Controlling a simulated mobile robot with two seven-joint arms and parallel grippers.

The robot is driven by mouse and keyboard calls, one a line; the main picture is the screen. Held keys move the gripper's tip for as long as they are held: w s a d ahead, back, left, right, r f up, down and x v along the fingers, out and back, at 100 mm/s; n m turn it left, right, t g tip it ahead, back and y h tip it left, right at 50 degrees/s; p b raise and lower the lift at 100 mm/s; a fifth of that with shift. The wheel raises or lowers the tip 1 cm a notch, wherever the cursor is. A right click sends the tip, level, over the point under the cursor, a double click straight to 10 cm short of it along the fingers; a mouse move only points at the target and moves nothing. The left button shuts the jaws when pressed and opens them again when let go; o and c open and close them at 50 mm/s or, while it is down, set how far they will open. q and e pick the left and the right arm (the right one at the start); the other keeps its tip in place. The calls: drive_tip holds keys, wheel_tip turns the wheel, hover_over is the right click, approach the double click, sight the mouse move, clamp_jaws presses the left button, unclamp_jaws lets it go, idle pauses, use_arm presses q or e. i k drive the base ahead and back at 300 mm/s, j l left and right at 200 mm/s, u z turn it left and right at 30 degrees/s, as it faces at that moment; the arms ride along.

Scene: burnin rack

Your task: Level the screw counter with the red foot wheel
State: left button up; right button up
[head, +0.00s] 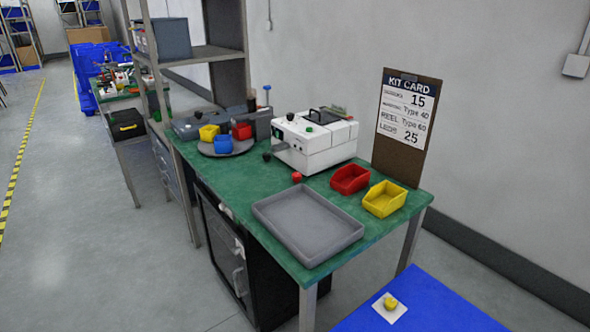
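The white boxy machine (318,158), which looks like the screw counter, stands on the green-topped bench (237,195) near its back edge. It has a dark handle-like part on top and small green spots. A small red knob (297,177), which looks like the red foot wheel, sits low at the machine's front, near the bench top. I cannot tell whether it touches the bench. A small black knob (267,156) sits at the machine's left front corner. Whether the machine is tilted is too fine to tell. Neither of my grippers is in view.
A grey tray (336,252) lies at the bench's front. A red bin (350,179) and a yellow bin (384,199) stand right of the machine. A round grey stand (208,149) with small bins is left. A kit card board (405,125) stands behind.

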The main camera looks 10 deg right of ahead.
sight(296, 176)
drive_tip(key=i+j+z, duration=0.2)
drive_tip(key=i+j, duration=0.2)
drive_tip(key=j, duration=0.25)
drive_tip(key=i+j+z, duration=0.1)
drive_tip(key=j, duration=0.25)
drive_tip(key=i+j+z, duration=0.1)
drive_tip(key=i+j, duration=0.15)
drive_tip(key=j, duration=0.15)
drive_tip(key=i+j+z, duration=0.15)
drive_tip(key=j, duration=0.2)
drive_tip(key=i+j+z, duration=0.1)
drive_tip(key=j, duration=0.3)
drive_tip(key=i+j+z, duration=0.1)
drive_tip(key=j, duration=0.3)
drive_tip(key=i, duration=0.1)
